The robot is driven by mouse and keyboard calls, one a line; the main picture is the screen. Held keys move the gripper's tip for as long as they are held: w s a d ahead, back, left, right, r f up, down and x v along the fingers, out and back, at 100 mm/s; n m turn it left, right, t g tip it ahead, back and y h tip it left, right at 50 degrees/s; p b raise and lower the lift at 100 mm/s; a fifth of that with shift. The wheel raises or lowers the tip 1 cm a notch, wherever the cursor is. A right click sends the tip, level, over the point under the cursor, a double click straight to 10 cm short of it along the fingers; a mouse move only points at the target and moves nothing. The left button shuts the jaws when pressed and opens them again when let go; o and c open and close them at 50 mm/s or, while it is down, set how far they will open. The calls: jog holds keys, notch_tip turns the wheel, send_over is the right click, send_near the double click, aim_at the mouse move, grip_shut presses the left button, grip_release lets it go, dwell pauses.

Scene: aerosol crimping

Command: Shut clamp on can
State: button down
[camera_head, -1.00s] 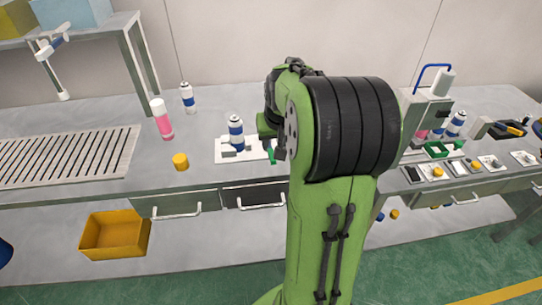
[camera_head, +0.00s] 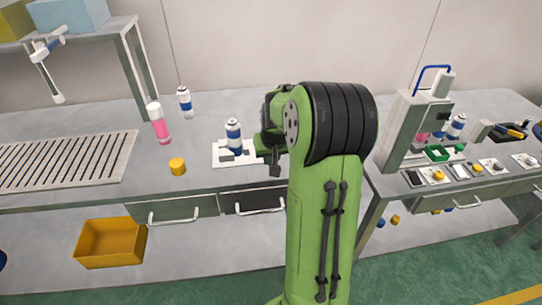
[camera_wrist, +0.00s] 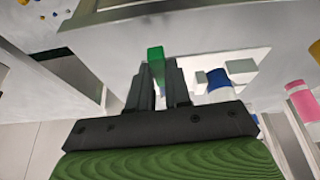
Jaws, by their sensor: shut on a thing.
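A white can with a blue band (camera_head: 233,137) stands upright on a white clamp plate (camera_head: 219,160) on the bench. The can also shows in the wrist view (camera_wrist: 217,84), right of the fingers. Grey clamp blocks (camera_head: 227,155) sit close in front of the can; I cannot tell whether they press on it. My gripper (camera_wrist: 157,72) is shut on the green clamp handle (camera_wrist: 155,53), whose tip shows between the fingers. In the head view the dark gripper (camera_head: 274,167) is at the plate's right end, partly hidden by my arm, and the handle is hidden there.
A pink bottle (camera_head: 160,126), another blue-and-white can (camera_head: 185,102) and a yellow cap (camera_head: 177,166) stand left of the plate. A slotted rack (camera_head: 65,160) lies further left. A press machine (camera_head: 403,130) stands right of my arm.

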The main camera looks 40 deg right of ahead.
dwell(0.3)
jog(key=shift+w+a+m, duration=0.15)
jog(key=shift+a+m, duration=0.1)
jog(key=shift+m, duration=0.05)
jog(key=c, duration=1.1)
grip_release()
jog(key=shift+o, duration=0.2)
jog(key=shift+r, duration=0.15)
jog(key=p+v, duration=0.3)
jog(key=v, duration=1.2)
jog(key=shift+a+r+p, duration=0.15)
jog(key=shift+r+p, duration=0.05)
jog(key=shift+p, duration=0.15)
jog(key=shift+c, duration=0.2)
